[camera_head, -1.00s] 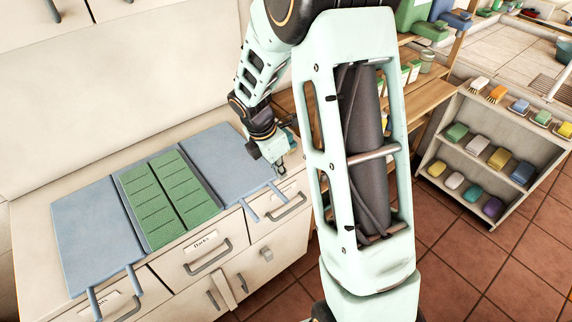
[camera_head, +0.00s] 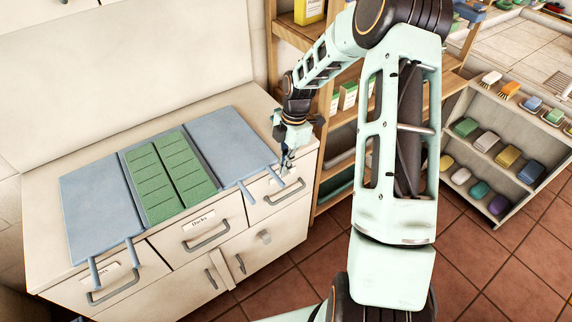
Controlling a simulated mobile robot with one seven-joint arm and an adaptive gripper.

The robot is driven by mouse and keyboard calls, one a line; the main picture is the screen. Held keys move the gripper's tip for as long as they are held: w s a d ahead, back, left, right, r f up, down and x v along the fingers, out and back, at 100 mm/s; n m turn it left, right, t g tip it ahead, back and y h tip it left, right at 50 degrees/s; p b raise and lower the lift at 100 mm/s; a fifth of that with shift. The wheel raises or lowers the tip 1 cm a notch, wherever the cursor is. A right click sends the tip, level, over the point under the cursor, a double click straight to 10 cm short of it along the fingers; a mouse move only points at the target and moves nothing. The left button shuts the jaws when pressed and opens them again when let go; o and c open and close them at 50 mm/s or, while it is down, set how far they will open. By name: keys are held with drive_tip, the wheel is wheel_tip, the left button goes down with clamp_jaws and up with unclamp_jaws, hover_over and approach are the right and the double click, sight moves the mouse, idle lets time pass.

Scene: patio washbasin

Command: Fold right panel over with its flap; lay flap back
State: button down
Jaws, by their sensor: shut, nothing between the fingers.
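A blue-grey folding case lies open flat on the cabinet top. Its right panel (camera_head: 234,142) lies spread out to the right, with a strap-like flap (camera_head: 246,191) reaching over the cabinet's front edge. The left panel (camera_head: 101,209) lies spread to the left, with two straps (camera_head: 131,251) at its front edge. The green ribbed middle (camera_head: 172,177) shows between the panels. My gripper (camera_head: 288,170) is shut and empty, pointing down just right of the right panel's front corner, apart from the panel. Its fingertips are small in this view.
Drawers with bar handles (camera_head: 208,236) line the cabinet front below the case. A wooden shelf (camera_head: 345,125) stands right of the cabinet. A low white rack (camera_head: 500,150) with several coloured brushes and sponges stands further right.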

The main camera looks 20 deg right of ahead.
drive_tip(key=shift+w+d+f+g+y+b, duration=0.15)
drive_tip(key=shift+f+y, duration=0.1)
drive_tip(key=shift+f, duration=0.25)
drive_tip(key=shift+s+f+g+y+b, duration=0.1)
drive_tip(key=shift+f+y+b, duration=0.15)
drive_tip(key=shift+f, duration=0.25)
drive_tip(key=shift+w+d+f+g+y+b, duration=0.1)
drive_tip(key=shift+f+y, duration=0.2)
drive_tip(key=shift+f, duration=0.2)
drive_tip(key=shift+r, duration=0.1)
